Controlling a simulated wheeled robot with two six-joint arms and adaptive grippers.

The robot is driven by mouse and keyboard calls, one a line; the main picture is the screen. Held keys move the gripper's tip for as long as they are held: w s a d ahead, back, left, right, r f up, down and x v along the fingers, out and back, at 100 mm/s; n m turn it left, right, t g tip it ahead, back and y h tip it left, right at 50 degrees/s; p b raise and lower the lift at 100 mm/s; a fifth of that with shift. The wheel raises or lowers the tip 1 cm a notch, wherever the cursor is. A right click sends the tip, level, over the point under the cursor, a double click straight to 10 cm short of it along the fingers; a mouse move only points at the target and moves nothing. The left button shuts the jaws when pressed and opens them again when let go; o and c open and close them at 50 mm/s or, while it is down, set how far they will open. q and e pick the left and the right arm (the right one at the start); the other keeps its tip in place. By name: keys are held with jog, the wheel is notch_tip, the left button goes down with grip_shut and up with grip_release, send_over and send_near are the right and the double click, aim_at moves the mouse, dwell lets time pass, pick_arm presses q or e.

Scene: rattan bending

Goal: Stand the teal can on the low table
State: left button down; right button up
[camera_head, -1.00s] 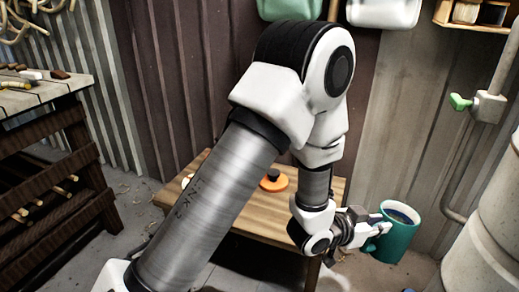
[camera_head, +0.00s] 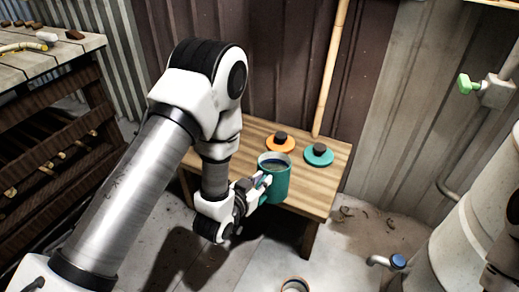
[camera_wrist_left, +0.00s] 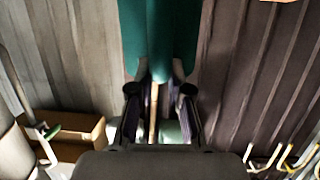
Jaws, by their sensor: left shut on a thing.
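The teal can (camera_head: 276,188) is upright and open at the top, with a dark inside. My left gripper (camera_head: 262,184) is shut on the handle at its left side. In the left wrist view the teal can (camera_wrist_left: 160,35) fills the top middle, its handle between the fingers (camera_wrist_left: 160,98). The low table (camera_head: 325,180) has a striped light wood top, and the can is in front of or over its front part. I cannot tell whether the can's base touches the wood.
An orange lid (camera_head: 280,143) and a teal lid (camera_head: 319,154) with dark knobs lie behind the can. A bamboo pole (camera_head: 332,70) stands behind the table. A pale barrel (camera_head: 465,245) with a tap is at the right. A slatted workbench (camera_head: 60,120) stands left.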

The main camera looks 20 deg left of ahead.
pick_arm(q)
jog(key=shift+a+r+n+y, duration=0.3)
jog(key=shift+r+n+y, duration=0.1)
jog(key=shift+r+y, duration=0.15)
jog(key=shift+s+r+y+p, duration=0.25)
jog(key=shift+s+y+p, duration=0.05)
jog(key=shift+y+p, duration=0.1)
jog(key=s+d+p, duration=0.2)
jog(key=s+d, duration=0.1)
jog(key=t+b, duration=0.1)
jog(key=b, duration=0.3)
send_near(277, 170)
jog(key=shift+h, duration=0.45)
jog(key=w, duration=0.2)
jog(key=w+r, duration=0.1)
jog(key=w, duration=0.2)
jog(key=shift+w+r, duration=0.35)
jog(key=f, duration=0.1)
jog(key=f+b, duration=0.1)
jog(key=f, duration=0.1)
jog(key=shift+w+a+f+b, duration=0.2)
jog(key=shift+w+f+b, duration=0.1)
jog(key=shift+f+b, duration=0.1)
jog(key=shift+r, duration=0.2)
jog(key=shift+f, duration=0.1)
jog(key=c, duration=1.1)
grip_release()
jog(key=shift+s, duration=0.1)
